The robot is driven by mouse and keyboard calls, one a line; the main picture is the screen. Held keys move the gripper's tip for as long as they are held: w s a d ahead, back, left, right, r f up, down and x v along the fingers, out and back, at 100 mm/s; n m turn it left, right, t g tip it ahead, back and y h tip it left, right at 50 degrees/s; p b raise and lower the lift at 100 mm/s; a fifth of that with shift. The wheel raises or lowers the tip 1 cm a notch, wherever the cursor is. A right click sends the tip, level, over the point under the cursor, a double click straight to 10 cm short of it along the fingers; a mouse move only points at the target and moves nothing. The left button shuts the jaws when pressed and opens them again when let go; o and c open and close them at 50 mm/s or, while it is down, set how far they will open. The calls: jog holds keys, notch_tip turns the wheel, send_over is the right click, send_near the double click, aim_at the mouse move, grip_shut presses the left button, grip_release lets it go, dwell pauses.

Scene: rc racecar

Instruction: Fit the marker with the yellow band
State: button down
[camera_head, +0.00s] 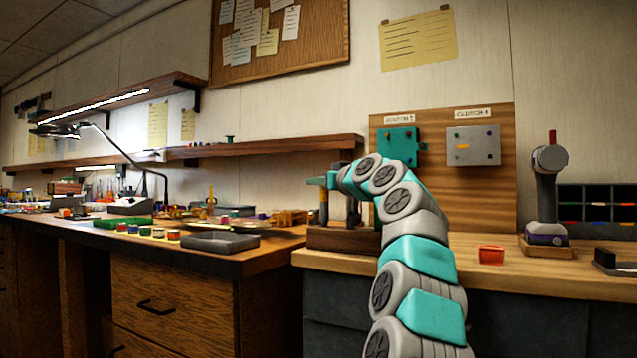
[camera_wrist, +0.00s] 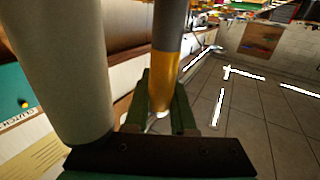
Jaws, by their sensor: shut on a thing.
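The marker, grey with a yellow band (camera_wrist: 166,78), stands between the two green fingers of my gripper (camera_wrist: 160,112) in the wrist view. The fingers are shut on it at the banded end, and a pale end shows between them. In the head view my gripper (camera_head: 322,182) is at the far end of my arm, above the left part of a dark wooden block (camera_head: 340,240). The marker (camera_head: 324,207) shows there as a thin upright shape with a yellow part. Whether its lower end touches the block is unclear. My arm hides part of the block.
A thick pale cylinder (camera_wrist: 65,70) rises close beside the fingers in the wrist view. A red box (camera_head: 491,255) and a grey upright device (camera_head: 547,195) stand on the right bench. A grey tray (camera_head: 221,242) lies on the left bench. Panels hang on the backboard (camera_head: 440,190).

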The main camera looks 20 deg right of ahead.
jog(key=shift+r+p, duration=0.5)
jog(key=shift+r, duration=0.25)
jog(key=shift+f+b, duration=1.05)
jog(key=shift+b, duration=0.05)
dwell(1.1)
jog(key=c, duration=0.7)
grip_release()
jog(key=shift+s, duration=0.1)
jog(key=shift+s+d+f+b, duration=0.15)
jog(key=shift+s+b, duration=0.3)
jog(key=shift+s, duration=0.4)
jog(key=s, duration=0.4)
jog(key=s+b, duration=0.1)
jog(key=s, duration=0.1)
jog(key=shift+d+r, duration=0.25)
jog(key=shift+d, duration=0.15)
